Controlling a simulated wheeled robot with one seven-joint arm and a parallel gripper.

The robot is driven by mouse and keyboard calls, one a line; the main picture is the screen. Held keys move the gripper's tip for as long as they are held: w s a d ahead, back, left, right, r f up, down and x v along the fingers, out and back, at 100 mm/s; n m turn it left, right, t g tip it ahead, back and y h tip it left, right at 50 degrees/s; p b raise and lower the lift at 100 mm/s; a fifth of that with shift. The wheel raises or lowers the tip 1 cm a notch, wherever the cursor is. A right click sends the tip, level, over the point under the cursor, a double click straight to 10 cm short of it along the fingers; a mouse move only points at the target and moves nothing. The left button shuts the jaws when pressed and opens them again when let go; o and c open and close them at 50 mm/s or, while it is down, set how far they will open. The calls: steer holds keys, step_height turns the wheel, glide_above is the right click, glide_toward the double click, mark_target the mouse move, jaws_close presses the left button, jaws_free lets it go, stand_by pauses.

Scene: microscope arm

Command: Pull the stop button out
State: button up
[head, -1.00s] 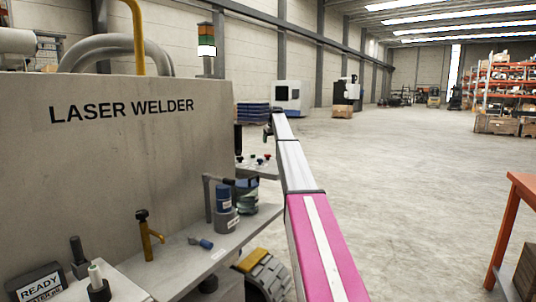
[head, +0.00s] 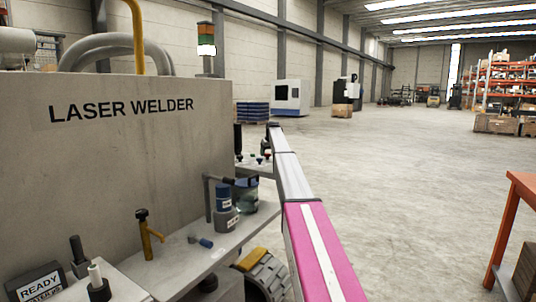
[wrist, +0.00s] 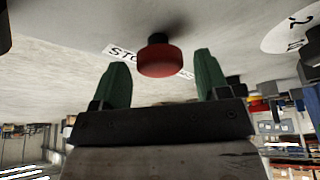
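The stop button is a red round knob on a dark stem (wrist: 159,62), and it shows in the wrist view at the upper middle. A white label partly hidden behind it begins with "STO". My gripper (wrist: 160,70) is open, with one green finger on each side of the button and a visible gap to each. I cannot tell how deep the button sits between the fingertips. Nothing is held. In the head view my gripper is mostly hidden behind the far end of my arm, near the panel with small coloured knobs.
The laser welder (head: 130,140) fills the left. Its front shelf (head: 185,255) carries a yellow-handled tool, jars and a small blue item. A white plate (wrist: 292,28) with a "2" shows in the wrist view. Open floor (head: 410,180) lies right of my arm.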

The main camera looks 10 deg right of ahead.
steer(key=c, duration=1.1)
steer(key=shift+o, duration=0.2)
steer(key=shift+r, duration=0.85)
steer(key=o, duration=1.3)
steer(key=v, duration=1)
steer(key=shift+r, duration=0.4)
steer(key=shift+s, duration=0.1)
